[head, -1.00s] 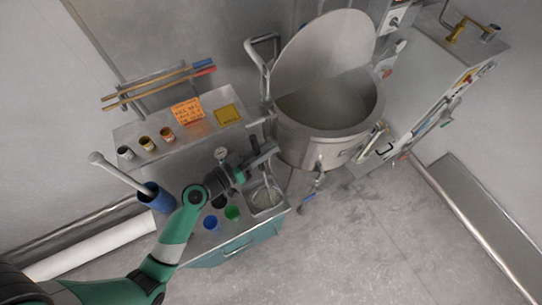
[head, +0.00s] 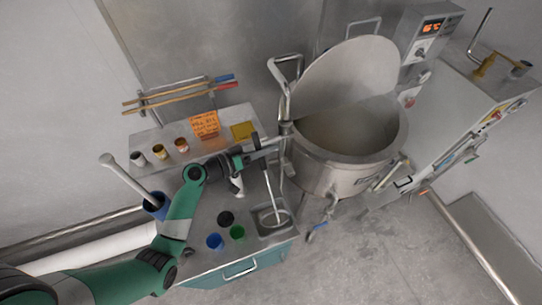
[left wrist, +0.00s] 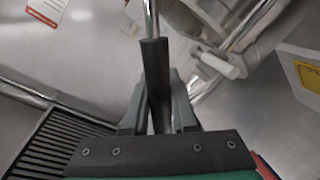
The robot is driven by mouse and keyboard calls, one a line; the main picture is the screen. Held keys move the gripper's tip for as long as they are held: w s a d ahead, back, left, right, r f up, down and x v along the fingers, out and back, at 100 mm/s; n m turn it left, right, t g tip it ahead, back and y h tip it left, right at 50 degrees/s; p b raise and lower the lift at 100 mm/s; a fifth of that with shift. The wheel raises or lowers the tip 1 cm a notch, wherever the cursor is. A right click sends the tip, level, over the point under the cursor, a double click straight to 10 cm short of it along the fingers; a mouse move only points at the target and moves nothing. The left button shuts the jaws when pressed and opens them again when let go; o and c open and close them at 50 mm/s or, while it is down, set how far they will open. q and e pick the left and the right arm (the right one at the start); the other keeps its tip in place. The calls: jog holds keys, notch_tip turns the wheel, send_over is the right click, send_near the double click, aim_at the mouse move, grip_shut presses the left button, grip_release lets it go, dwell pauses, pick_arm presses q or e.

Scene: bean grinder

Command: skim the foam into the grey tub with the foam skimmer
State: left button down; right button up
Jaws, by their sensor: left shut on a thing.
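My left gripper (head: 244,157) is shut on the black handle of the foam skimmer, above the steel bench beside the kettle. In the left wrist view the black handle (left wrist: 156,75) stands between the fingers, and its thin metal shaft (left wrist: 151,15) runs up out of the picture. My right gripper is out of view.
A blue cup (head: 215,241), green cup (head: 237,232) and black cup (head: 226,218) stand left of the tub. Small tins, an orange sign (head: 205,124) and a yellow card (head: 243,131) are at the bench's back. A pale-handled tool stands in a blue holder (head: 156,207) at left.

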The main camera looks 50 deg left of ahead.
pick_arm(q)
jog(key=shift+n, duration=0.8)
jog(key=shift+w+a+f, duration=0.2)
jog(key=shift+a+f, duration=0.05)
jog(key=shift+a, duration=0.45)
jog(key=shift+w+a+f, duration=0.2)
jog(key=shift+a+f, duration=0.1)
jog(key=shift+a, duration=0.4)
jog(key=shift+w+a+f, duration=0.2)
jog(key=shift+a+f, duration=0.05)
jog(key=shift+a, duration=0.45)
